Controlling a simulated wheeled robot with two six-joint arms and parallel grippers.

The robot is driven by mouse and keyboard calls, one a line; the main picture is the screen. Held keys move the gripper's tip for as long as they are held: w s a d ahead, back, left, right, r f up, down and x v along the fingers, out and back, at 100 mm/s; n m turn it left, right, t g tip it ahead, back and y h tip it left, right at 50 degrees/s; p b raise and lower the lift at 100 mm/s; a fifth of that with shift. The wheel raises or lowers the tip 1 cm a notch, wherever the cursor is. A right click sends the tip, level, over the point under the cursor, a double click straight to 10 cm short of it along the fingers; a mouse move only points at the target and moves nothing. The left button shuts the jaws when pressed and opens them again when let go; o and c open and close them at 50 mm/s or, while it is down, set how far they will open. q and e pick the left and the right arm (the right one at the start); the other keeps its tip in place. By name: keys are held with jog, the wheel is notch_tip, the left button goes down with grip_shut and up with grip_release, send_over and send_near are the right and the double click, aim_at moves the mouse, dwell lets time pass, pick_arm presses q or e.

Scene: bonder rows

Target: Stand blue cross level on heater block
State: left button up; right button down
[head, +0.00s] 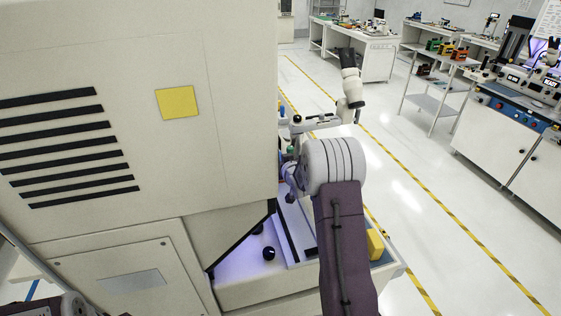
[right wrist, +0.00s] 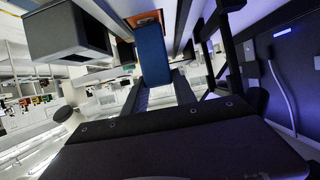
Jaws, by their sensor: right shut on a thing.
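In the right wrist view my right gripper (right wrist: 158,88) is shut on a blue piece (right wrist: 152,52), which looks like the blue cross. Only one long flat blue face shows, so its full shape and whether it is level cannot be told. An orange-edged part (right wrist: 146,18) shows just beyond the blue piece's far end. I cannot tell whether it is the heater block or whether the two touch. In the head view my right arm covers the work spot, and the gripper and blue piece are hidden behind it. My left gripper is not in view.
A large cream machine housing (head: 140,110) fills the left of the head view. A yellow block (head: 375,245) sits by the machine's bed, right of my arm. A microscope-like eyepiece (head: 349,75) stands beyond. The aisle floor (head: 415,190) on the right is clear.

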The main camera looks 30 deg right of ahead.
dwell(0.4)
jog(key=shift+f+b, duration=0.4)
jog(key=shift+b, duration=0.1)
jog(key=shift+r, duration=0.1)
jog(key=c, duration=0.9)
grip_release()
